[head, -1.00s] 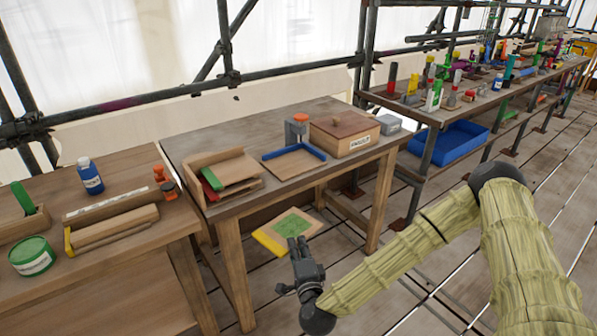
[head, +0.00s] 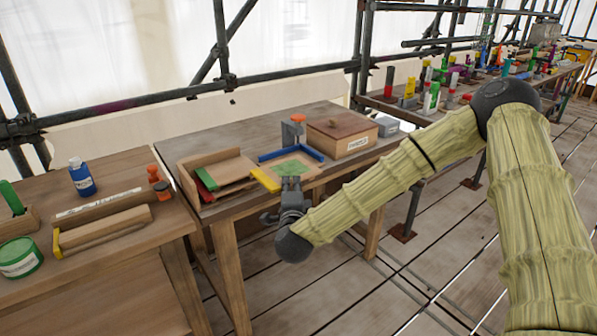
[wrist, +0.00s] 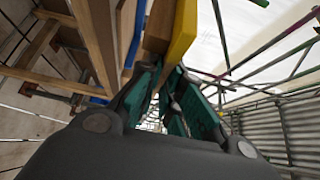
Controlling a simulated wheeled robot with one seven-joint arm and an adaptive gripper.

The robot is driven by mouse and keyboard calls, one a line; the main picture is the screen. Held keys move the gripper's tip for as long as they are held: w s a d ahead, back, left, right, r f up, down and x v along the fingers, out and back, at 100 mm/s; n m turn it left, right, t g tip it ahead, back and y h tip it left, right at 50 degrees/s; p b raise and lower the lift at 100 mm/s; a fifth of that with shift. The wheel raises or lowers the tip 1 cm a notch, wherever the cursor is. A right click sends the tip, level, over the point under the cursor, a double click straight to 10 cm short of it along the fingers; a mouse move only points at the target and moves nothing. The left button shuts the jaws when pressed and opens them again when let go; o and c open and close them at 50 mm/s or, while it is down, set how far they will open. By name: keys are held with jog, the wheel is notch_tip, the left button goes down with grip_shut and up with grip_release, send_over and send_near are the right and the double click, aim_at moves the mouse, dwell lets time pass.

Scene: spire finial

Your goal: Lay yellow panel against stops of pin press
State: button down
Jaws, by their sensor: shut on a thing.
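The yellow panel (head: 265,180) is a thin wooden board with a yellow edge strip and a green patch on top. My gripper (head: 291,185) is shut on its near side and holds it roughly level at the front of the pin press. The pin press has blue stops (head: 318,154) along its back and right and a grey post with an orange knob (head: 297,118). The panel hides most of the press bed, and I cannot tell whether it touches the stops. In the wrist view the yellow edge (wrist: 183,30) rises above my teal fingers (wrist: 168,88).
A wooden rack (head: 217,166) with red-edged and green-edged boards stands close to the panel's left. A lidded wooden box (head: 342,138) stands right of the press. A bench (head: 110,262) with a blue bottle (head: 82,178) is at left.

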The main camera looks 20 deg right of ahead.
aim_at(302, 162)
jog(key=w+d, duration=0.2)
jog(key=w, duration=0.2)
jog(key=w+d+f+p, duration=0.1)
jog(key=w+d, duration=0.2)
jog(key=w, duration=0.2)
jog(key=w+d+p, duration=0.1)
jog(key=w+d, duration=0.1)
jog(key=w, duration=0.3)
jog(key=shift+d+f, duration=0.15)
jog(key=shift+d, duration=0.05)
jog(key=shift+f, duration=1.8)
jog(key=shift+f, duration=0.15)
jog(key=c, duration=1.9)
grip_release()
jog(key=shift+o, duration=0.2)
